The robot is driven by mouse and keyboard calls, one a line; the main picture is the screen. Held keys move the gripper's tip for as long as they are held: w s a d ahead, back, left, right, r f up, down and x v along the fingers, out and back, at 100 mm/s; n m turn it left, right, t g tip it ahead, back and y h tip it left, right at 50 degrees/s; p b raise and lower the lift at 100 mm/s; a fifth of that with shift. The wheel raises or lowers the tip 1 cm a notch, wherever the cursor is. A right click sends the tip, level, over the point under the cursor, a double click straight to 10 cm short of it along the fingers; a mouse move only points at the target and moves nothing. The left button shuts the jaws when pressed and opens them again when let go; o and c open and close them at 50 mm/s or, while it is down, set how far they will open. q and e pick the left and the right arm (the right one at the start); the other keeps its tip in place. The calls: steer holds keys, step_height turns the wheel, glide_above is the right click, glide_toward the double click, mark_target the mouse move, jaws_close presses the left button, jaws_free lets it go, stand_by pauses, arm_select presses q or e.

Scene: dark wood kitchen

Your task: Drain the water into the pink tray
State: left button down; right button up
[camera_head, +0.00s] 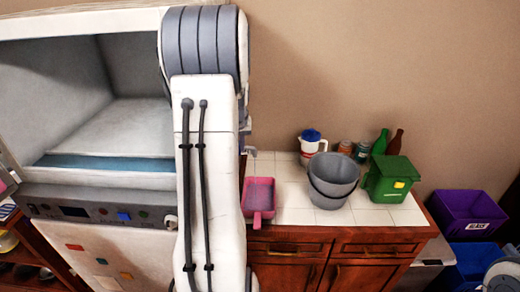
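The pink tray (259,184) lies on the white-tiled counter, just right of a large white and grey arm link of mine. It has a short handle at its near edge, and its inside looks darker pink; I cannot tell whether it holds water. A small grey spout-like part (251,152) shows above its far side, partly hidden by my arm. A big white open-fronted box (70,110) stands at left, with a blue strip along its inner floor that may be water. Neither gripper can be made out.
Purple (468,212) and blue (474,262) bins stand at right. Front tiles are partly clear.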

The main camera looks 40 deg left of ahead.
stand_by(0.3)
arm_select(q)
steer(key=c, duration=0.8)
jaws_free()
steer(key=shift+r, duration=0.3)
steer(key=b+v, duration=0.2)
steer(key=v, duration=0.8)
steer(key=shift+b, duration=0.35)
